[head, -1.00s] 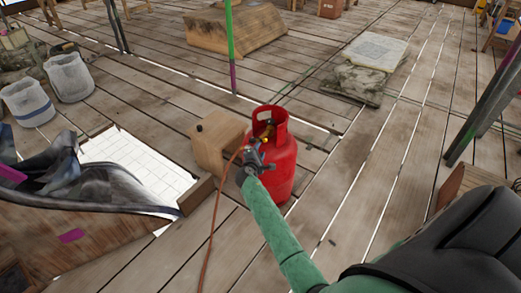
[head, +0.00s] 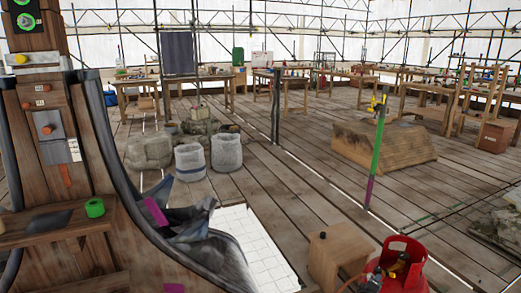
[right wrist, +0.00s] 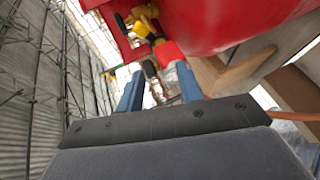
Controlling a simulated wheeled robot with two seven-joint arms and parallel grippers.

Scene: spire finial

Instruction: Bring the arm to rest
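A red gas cylinder (head: 412,270) stands on the plank floor at the bottom right of the head view, cut off by the edge. A yellow-and-dark valve fitting shows inside its collar. In the right wrist view the red cylinder (right wrist: 225,20) fills the upper right, with the yellow and black valve (right wrist: 145,22) beside it. My right gripper (right wrist: 159,88) has its two blue fingers apart, with a gap between them. It is close to the valve; I cannot tell whether it touches. My left gripper is in neither view.
A wooden box (head: 338,255) stands just left of the cylinder. White buckets (head: 227,153), a green post (head: 379,145) and a wooden block (head: 385,148) stand beyond. Workbenches line the back.

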